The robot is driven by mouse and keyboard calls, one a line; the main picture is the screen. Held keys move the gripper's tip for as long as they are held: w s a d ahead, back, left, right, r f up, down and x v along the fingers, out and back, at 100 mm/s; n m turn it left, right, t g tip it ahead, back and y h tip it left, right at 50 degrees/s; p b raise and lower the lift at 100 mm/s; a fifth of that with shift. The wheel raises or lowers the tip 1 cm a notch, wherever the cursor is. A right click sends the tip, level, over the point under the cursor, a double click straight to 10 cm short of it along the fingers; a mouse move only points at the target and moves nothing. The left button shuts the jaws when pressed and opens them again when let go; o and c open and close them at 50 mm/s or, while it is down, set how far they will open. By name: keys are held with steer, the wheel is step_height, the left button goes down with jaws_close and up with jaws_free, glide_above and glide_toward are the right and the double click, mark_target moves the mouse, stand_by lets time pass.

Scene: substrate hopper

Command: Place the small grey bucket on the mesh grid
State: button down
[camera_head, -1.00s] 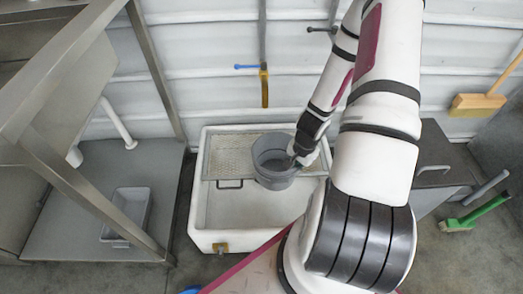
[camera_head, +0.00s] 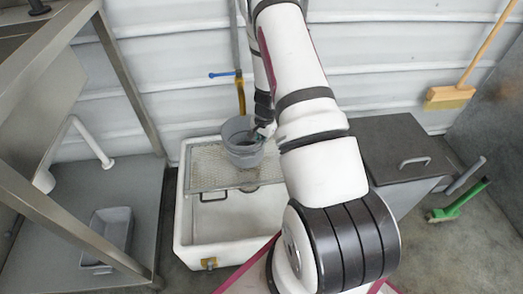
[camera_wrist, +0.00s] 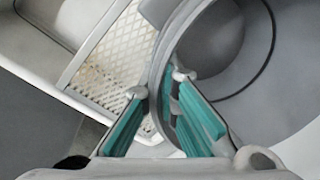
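The small grey bucket (camera_head: 240,150) is at the back of the white trough, upright, over the right part of the mesh grid (camera_head: 208,168). I cannot tell for sure whether it hangs above the grid or touches it. My gripper (camera_head: 262,133) is at the bucket's right rim. The bucket (camera_wrist: 235,50) fills the right side there, and the mesh grid (camera_wrist: 112,60) shows below and to the left.
The white trough (camera_head: 205,243) is open in front of the grid. A metal frame with a shelf and a grey tray (camera_head: 110,235) stands at left. A dark lidded box (camera_head: 405,145) is at right. A blue-handled valve (camera_head: 225,75) is on the back wall.

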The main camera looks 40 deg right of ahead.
steer(key=shift+f+b, duration=0.7)
steer(key=shift+f, duration=1.05)
steer(key=c, duration=1.8)
jaws_free()
steer(key=shift+s, duration=0.1)
